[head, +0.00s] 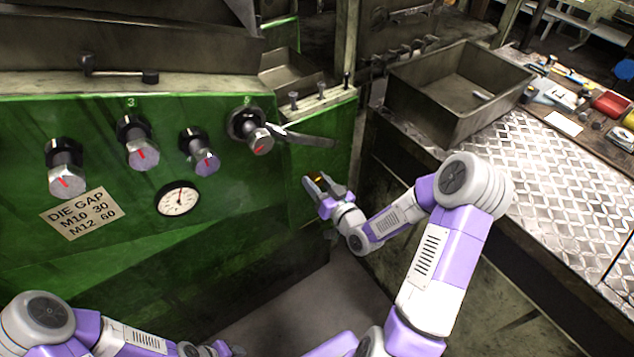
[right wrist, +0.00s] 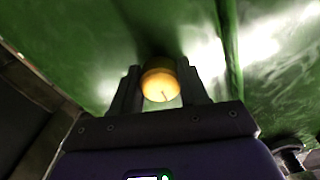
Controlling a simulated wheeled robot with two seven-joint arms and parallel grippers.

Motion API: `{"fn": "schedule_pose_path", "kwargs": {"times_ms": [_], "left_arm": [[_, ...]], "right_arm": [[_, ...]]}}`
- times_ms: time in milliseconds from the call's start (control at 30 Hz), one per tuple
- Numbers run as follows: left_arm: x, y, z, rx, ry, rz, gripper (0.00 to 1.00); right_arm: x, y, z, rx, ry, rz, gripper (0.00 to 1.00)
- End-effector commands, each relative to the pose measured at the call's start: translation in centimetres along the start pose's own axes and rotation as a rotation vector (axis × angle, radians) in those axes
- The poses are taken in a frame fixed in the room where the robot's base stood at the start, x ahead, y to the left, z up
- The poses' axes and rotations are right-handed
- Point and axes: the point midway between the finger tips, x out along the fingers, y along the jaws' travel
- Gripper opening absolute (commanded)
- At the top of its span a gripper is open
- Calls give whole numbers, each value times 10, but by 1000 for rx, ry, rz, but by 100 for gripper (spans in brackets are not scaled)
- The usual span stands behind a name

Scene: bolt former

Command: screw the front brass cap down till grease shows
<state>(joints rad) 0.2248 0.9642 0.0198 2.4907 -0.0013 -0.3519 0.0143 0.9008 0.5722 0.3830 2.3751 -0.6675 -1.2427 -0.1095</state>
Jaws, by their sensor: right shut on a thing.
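The brass cap (right wrist: 161,84) shows in the right wrist view as a round yellow end with a thin mark on its face. It sits against the green machine panel. My right gripper (right wrist: 160,92) is shut on it, one finger on each side. In the head view my right gripper (head: 328,187) is at the lower right of the green machine, with a small yellow bit of the cap (head: 317,179) between the fingers. I cannot make out any grease. My left arm is at the lower left of the head view, and its gripper fingers cannot be made out.
The green machine front (head: 120,240) carries several knobs, a round gauge (head: 178,198) and a die gap label (head: 78,213). A lever (head: 305,137) sticks out above my right gripper. A metal bin (head: 455,90) and a tread-plate bench (head: 545,170) stand at right.

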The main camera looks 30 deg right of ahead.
Motion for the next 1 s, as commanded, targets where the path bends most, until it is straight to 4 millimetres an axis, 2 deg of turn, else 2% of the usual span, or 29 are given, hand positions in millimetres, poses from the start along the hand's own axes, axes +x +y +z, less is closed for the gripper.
{"fn": "schedule_pose_path", "kwargs": {"times_ms": [267, 467, 1000], "left_arm": [[0, 0, 0, 0, 0, 0, 43], [-1, 0, 0, 0, 0, 0, 43], [-10, 4, 0, 0, 0, 0, 43]], "right_arm": [[-1, 0, 2, 17, -6, 0, 13], [-1, 0, 2, 91, -8, 0, 13], [-1, -2, 3, 560, -11, 2, 13]]}}
